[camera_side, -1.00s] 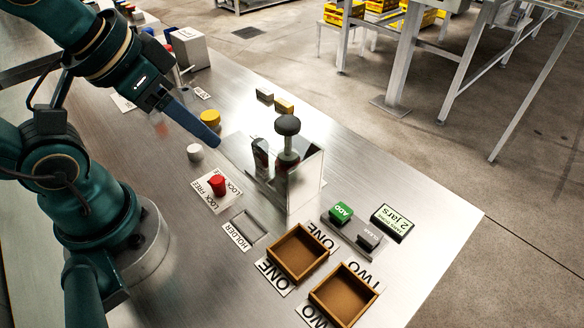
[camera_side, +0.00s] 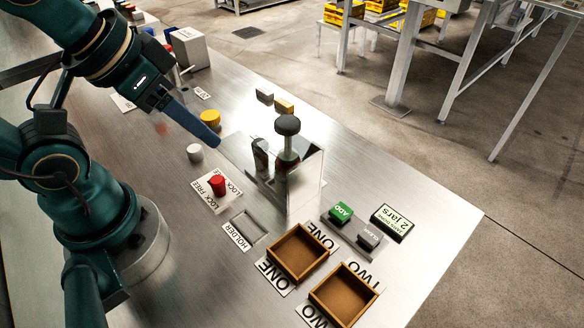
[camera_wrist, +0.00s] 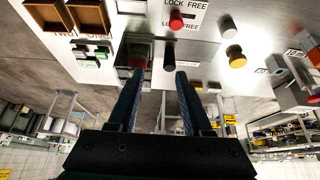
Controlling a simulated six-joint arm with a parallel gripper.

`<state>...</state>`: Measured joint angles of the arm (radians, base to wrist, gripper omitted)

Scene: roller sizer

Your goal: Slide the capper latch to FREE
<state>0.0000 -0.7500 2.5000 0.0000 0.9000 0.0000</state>
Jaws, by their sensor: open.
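The capper latch is a red knob (camera_side: 218,184) on a white plate lettered LOCK and FREE; I cannot tell which word it stands at. It also shows at the top of the wrist view (camera_wrist: 176,20). The capper (camera_side: 305,180), a clear-walled stand with a black-knobbed plunger (camera_side: 287,126), is right of the latch. My gripper (camera_side: 217,143) is above the table, up and behind the latch, apart from it. In the wrist view my gripper (camera_wrist: 160,72) has its two fingers apart, with nothing held between them.
A white knob (camera_side: 195,152) and a yellow knob (camera_side: 210,117) stand near the latch. An empty holder (camera_side: 247,227), two wooden trays (camera_side: 270,267) (camera_side: 318,305), a green ADD button (camera_side: 341,212) and a display (camera_side: 392,222) lie toward the front. The table's right portion is clear.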

